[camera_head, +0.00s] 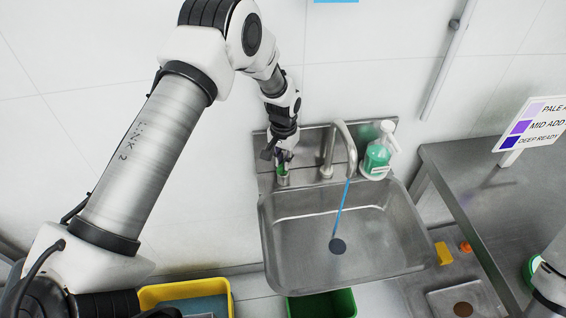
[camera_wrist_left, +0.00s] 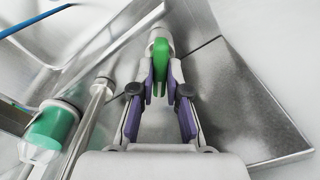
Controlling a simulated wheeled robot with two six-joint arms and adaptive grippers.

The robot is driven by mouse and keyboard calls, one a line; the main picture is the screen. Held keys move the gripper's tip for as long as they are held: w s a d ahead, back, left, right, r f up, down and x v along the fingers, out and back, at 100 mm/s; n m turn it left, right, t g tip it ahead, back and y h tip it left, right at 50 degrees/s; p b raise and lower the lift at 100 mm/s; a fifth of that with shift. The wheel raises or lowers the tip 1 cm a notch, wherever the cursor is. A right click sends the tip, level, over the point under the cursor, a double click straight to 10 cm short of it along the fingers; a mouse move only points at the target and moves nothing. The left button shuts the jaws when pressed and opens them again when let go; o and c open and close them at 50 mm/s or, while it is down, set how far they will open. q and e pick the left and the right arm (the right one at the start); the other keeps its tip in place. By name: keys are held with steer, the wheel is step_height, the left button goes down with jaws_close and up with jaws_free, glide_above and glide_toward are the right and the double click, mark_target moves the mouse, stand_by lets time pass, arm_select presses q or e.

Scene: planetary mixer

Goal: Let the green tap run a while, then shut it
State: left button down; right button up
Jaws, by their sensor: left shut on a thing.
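The green tap (camera_head: 283,178) is at the left of the metal sink's back ledge, and its green lever (camera_wrist_left: 160,58) shows in the left wrist view. My left gripper (camera_head: 281,158) is shut on this lever, with its purple-padded fingers (camera_wrist_left: 161,82) on either side. The curved spout (camera_head: 347,140) stands right of the tap. A thin blue stream of water (camera_head: 343,206) runs from it to the dark drain (camera_head: 337,246) of the sink (camera_head: 385,235). My right gripper is not in view.
A green soap bottle (camera_head: 378,153) stands right of the spout. A metal table (camera_head: 455,175) with a purple-shade sign (camera_head: 535,125) is at the right. Yellow (camera_head: 228,286) and green (camera_head: 345,303) bins are below the sink.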

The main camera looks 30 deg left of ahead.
arm_select(q)
steer(key=shift+f+m, duration=0.1)
steer(key=shift+m, duration=0.7)
steer(key=m, duration=0.3)
steer(key=shift+m, duration=0.8)
steer(key=m, duration=0.4)
steer(key=shift+s+b, duration=0.1)
steer(key=shift+b, duration=0.2)
steer(key=c, duration=1)
jaws_free()
steer(key=shift+c, duration=0.2)
